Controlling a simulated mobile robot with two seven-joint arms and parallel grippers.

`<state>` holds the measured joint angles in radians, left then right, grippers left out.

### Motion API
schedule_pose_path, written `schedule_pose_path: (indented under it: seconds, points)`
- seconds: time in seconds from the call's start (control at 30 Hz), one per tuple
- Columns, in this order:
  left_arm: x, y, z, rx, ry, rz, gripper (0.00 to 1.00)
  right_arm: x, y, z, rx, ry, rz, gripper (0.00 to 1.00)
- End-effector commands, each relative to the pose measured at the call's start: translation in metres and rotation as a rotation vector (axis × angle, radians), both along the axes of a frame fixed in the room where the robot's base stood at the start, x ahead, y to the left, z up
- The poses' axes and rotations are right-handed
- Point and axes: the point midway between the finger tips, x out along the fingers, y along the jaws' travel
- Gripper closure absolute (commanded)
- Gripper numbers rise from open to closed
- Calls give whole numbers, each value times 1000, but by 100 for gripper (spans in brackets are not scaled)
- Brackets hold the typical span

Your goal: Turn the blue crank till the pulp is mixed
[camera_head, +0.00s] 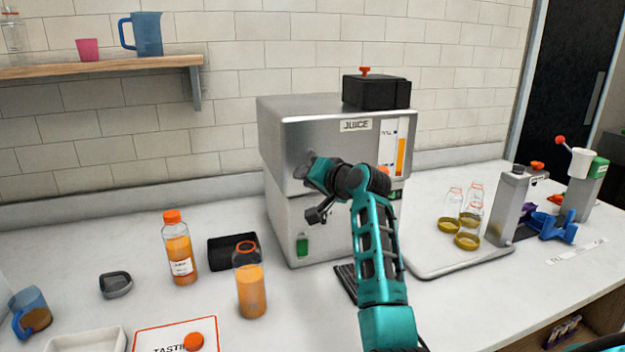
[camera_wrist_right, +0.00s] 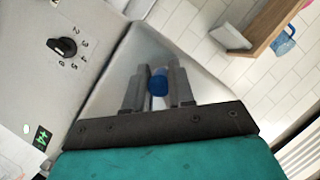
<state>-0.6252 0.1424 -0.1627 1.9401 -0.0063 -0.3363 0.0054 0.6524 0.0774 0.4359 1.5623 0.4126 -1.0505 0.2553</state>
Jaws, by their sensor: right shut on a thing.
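The juicer (camera_head: 292,130) is a steel box with a JUICE label and an orange level gauge. My right arm reaches across its front, and my right gripper (camera_head: 306,172) is at its left side. In the wrist view my right gripper (camera_wrist_right: 158,92) is shut with the round blue crank handle (camera_wrist_right: 158,82) between its two fingers, close to the steel side wall. The rest of the crank is hidden by the fingers, and the crank cannot be made out in the head view. My left gripper is not in view.
An orange-filled open bottle (camera_head: 250,285), a capped juice bottle (camera_head: 178,250) and a black box (camera_head: 232,252) stand left of the juicer. A tray (camera_head: 450,262) with glass bottles is at right. A wooden shelf (camera_head: 100,67) hangs at upper left. A numbered dial (camera_wrist_right: 62,46) is on the front panel.

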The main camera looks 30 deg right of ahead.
Motion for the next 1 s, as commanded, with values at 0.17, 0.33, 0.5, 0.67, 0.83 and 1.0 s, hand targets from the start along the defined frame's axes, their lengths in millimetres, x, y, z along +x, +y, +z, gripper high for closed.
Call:
schedule_pose_path:
  seconds: [0.17,0.33,0.5,0.67,0.83,1.0]
  points:
    - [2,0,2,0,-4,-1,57,2,3,13,160,-58,-6,100]
    - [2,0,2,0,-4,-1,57,3,7,17,318,-95,-6,100]
    - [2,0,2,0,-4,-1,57,3,10,22,475,-132,-7,100]
    - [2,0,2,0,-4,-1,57,4,12,28,621,-167,-7,100]
    - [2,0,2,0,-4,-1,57,4,14,34,779,-204,-8,100]
    - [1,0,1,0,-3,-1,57,4,14,40,935,-242,-8,100]
